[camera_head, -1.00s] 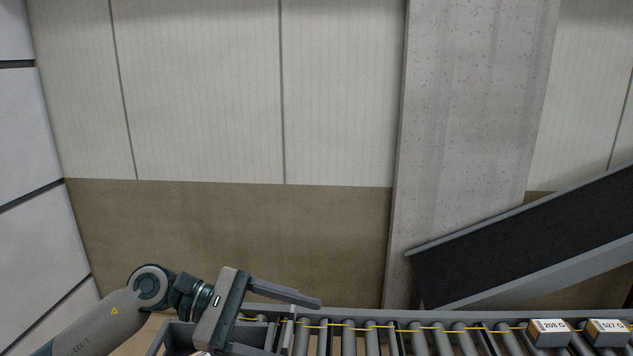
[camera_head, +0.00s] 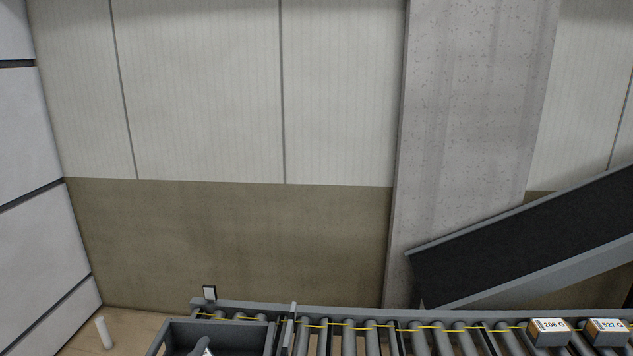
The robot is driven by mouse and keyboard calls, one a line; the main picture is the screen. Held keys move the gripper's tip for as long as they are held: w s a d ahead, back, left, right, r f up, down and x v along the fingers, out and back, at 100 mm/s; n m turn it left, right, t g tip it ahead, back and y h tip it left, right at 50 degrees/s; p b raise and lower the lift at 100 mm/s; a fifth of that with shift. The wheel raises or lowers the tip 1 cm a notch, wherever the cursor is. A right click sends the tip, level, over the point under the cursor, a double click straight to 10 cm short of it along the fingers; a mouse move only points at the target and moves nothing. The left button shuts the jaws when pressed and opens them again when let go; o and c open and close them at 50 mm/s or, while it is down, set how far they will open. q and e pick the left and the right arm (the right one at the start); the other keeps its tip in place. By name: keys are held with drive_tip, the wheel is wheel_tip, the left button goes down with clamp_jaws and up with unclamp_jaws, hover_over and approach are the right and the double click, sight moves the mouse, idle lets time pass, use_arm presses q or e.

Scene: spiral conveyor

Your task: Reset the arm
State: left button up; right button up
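Neither my left nor my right gripper can be made out in the head view. A small grey, partly white piece (camera_head: 201,346) shows at the bottom edge, in front of the grey bin's inside. I cannot tell whether it is part of my arm or something in the bin.
A grey open bin (camera_head: 172,324) stands at the bottom left by the roller conveyor (camera_head: 420,342). Two labelled boxes, one (camera_head: 549,333) beside the other (camera_head: 606,332), sit on the rollers at right. A dark inclined belt (camera_head: 530,244) rises behind. A white post (camera_head: 104,333) stands at left.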

use_arm(q)
drive_tip(key=s+a+f+n+g+y, duration=0.1)
drive_tip(key=s+a+f+n+g, duration=0.2)
drive_tip(key=s+f, duration=0.45)
drive_tip(key=s+a+f+n+g+y, duration=0.1)
drive_tip(key=s+f+n+g, duration=0.4)
drive_tip(key=f, duration=0.3)
drive_tip(key=s+f+n+g, duration=0.1)
drive_tip(key=s+f+g, duration=0.25)
drive_tip(key=s, duration=0.55)
drive_tip(key=s+f+n+g, duration=0.15)
drive_tip(key=s+f, duration=0.25)
drive_tip(key=s, duration=0.5)
wheel_tip(320, 180, down, 37)
drive_tip(key=s+g+b, duration=0.2)
drive_tip(key=b, duration=0.6)
drive_tip(key=s+a+f+b, duration=0.1)
drive_tip(key=s+f+b, duration=0.2)
drive_tip(key=s+f, duration=0.5)
drive_tip(key=s+a+f+g+b, duration=0.1)
drive_tip(key=s+f+b, duration=0.3)
drive_tip(key=s+f, duration=0.5)
wheel_tip(320, 180, down, 7)
drive_tip(key=shift+s+a+f+h, duration=0.15)
drive_tip(key=shift+a+h, duration=0.05)
drive_tip(key=shift+h, duration=0.1)
use_arm(e)
wheel_tip(320, 180, down, 15)
drive_tip(key=shift+a+f, duration=0.15)
drive_tip(key=shift+a, duration=0.1)
